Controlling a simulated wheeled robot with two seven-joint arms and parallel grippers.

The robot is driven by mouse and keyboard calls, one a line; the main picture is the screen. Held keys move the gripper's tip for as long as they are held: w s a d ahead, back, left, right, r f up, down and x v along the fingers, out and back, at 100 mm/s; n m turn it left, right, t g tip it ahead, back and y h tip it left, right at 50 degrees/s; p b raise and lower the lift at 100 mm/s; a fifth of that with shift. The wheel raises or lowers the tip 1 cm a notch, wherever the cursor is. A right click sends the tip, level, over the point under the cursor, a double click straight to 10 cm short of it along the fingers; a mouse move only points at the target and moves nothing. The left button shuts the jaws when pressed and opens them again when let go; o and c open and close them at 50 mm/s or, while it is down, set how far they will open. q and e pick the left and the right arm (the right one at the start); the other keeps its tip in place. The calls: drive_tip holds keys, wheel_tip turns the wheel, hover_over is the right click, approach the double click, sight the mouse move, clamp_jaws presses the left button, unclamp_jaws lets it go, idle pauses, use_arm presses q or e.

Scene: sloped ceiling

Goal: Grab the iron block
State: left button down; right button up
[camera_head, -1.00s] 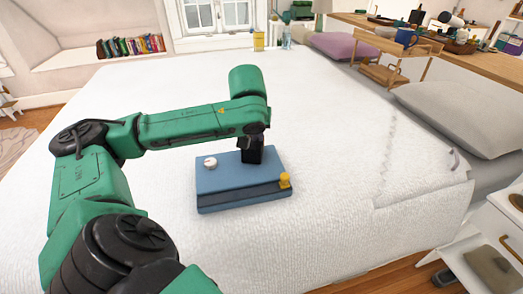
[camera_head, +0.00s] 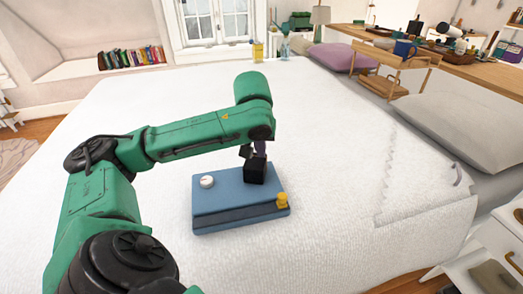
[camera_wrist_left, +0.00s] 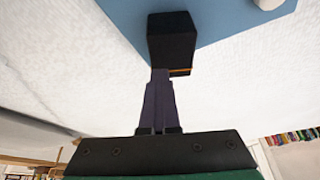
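A black block, which looks like the iron block (camera_head: 256,172), sits toward the back right on a blue board (camera_head: 220,196) on the bed. In the left wrist view the block (camera_wrist_left: 170,38) shows just beyond my fingertips. My left gripper (camera_head: 258,150) is above the block, pointing down. In the wrist view its dark purple fingers (camera_wrist_left: 160,85) lie close together with only a thin seam between them, and the block is wider than their tips. I cannot tell if the tips touch the block. My right gripper is not in view.
A white round piece (camera_head: 207,181) and a yellow piece (camera_head: 283,200) also sit on the blue board. The white bed (camera_head: 330,150) around it is clear. Pillows (camera_head: 447,116) and a wooden tray stand (camera_head: 390,75) are at the right.

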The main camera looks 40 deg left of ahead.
use_arm(q)
wheel_tip(320, 180, up, 10)
drive_tip(key=w+p, duration=0.1)
drive_tip(key=p, duration=0.2)
wheel_tip(320, 180, up, 5)
drive_tip(key=p, duration=0.3)
hover_over(259, 161)
drive_tip(key=shift+a+r, duration=0.1)
drive_tip(key=shift+a, duration=0.1)
drive_tip(key=c, duration=0.6)
unclamp_jaws()
drive_tip(key=shift+d, duration=0.1)
drive_tip(key=shift+o, duration=1.4)
drive_tip(key=shift+d+r, duration=0.15)
drive_tip(key=shift+d, duration=0.15)
drive_tip(key=shift+a, duration=0.15)
